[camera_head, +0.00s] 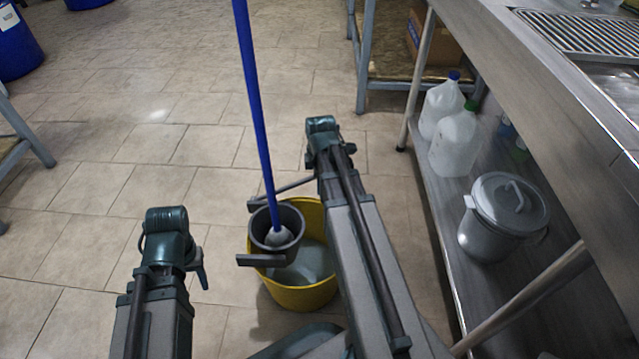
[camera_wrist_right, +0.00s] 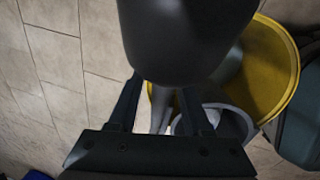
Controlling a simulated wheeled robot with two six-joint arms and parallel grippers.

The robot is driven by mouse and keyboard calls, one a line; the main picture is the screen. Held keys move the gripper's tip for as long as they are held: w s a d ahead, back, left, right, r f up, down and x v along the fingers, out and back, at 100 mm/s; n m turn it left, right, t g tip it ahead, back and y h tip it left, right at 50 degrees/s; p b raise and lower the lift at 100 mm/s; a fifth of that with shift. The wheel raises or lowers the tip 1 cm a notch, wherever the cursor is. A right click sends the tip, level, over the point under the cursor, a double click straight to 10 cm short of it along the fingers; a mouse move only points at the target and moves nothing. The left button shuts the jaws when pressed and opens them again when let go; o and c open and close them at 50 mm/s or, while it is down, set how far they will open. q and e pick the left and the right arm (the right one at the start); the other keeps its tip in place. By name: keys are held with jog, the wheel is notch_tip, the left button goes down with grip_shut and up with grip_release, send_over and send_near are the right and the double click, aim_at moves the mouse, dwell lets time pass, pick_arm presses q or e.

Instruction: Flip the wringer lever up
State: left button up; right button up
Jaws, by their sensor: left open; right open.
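The yellow bucket (camera_head: 300,292) stands on the tiled floor with a dark grey wringer (camera_head: 262,232) on its rim. A dark lever (camera_head: 287,188) runs from the wringer up and right until my right arm hides it. In the right wrist view, a large dark rounded shape (camera_wrist_right: 188,40), apparently the lever's grip, is very near the camera. A thin shaft (camera_wrist_right: 161,104) shows between the jaws of my right gripper (camera_wrist_right: 158,112), which is open; I cannot tell whether they touch. My left gripper (camera_head: 172,266) is open and empty, left of the bucket.
A blue mop handle (camera_head: 256,110) rises from the wringer. A steel counter with a lower shelf runs along the right, holding white jugs (camera_head: 453,143) and a lidded grey pot (camera_head: 490,235). Blue drums (camera_head: 18,45) stand far left.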

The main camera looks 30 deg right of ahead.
grip_shut()
dwell(0.7)
dwell(0.6)
